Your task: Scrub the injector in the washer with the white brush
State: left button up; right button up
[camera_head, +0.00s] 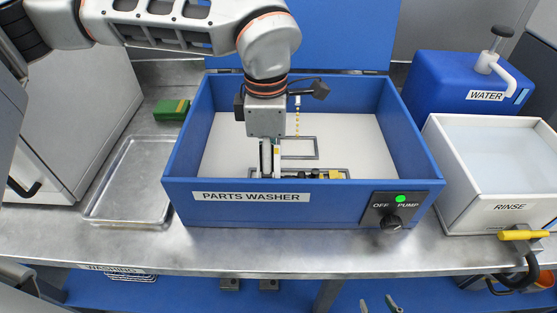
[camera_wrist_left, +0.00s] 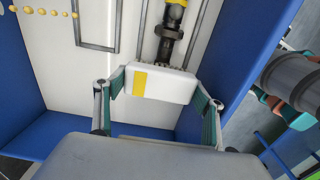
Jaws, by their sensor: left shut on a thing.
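The injector (camera_head: 300,175), dark with a yellow part, lies within a thin metal frame on the washer floor near the front wall; it also shows in the left wrist view (camera_wrist_left: 171,33). My left gripper (camera_wrist_left: 158,97) is shut on the white brush (camera_wrist_left: 165,84), which has a yellow stripe. The brush is right at the injector's dark end in that view; whether they touch is hard to tell. In the head view the left gripper (camera_head: 268,160) is inside the washer, partly hiding the brush. My right gripper (camera_head: 379,304) shows only two separated fingertips at the bottom edge, with nothing between them.
The blue parts washer (camera_head: 178,195) has a pump knob (camera_head: 391,223) and a lit green light. Yellow drops fall from a nozzle (camera_head: 297,98). An empty metal tray (camera_head: 128,185) and green box (camera_head: 172,110) stand left; the rinse bin (camera_head: 447,180) and water container (camera_head: 440,80) right.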

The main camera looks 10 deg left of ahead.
pick_arm(q)
jog(key=shift+a, duration=0.25)
jog(key=shift+w+d+f, duration=0.1)
jog(key=shift+w+d, duration=0.05)
jog(key=shift+d, duration=0.75)
jog(key=shift+w+d+f, duration=0.1)
jog(key=shift+d, duration=0.8)
jog(key=shift+s+a+r, duration=0.1)
jog(key=shift+s+a, duration=0.1)
jog(key=shift+a, duration=0.7)
jog(key=shift+s+a+r, duration=0.1)
jog(key=shift+s+a, duration=0.05)
jog(key=shift+a, duration=0.75)
jog(key=shift+w+d+f, duration=0.1)
jog(key=shift+w+d, duration=0.1)
jog(key=shift+d, duration=0.7)
jog(key=shift+w+d, duration=0.15)
jog(key=shift+d, duration=0.75)
jog(key=shift+a, duration=0.1)
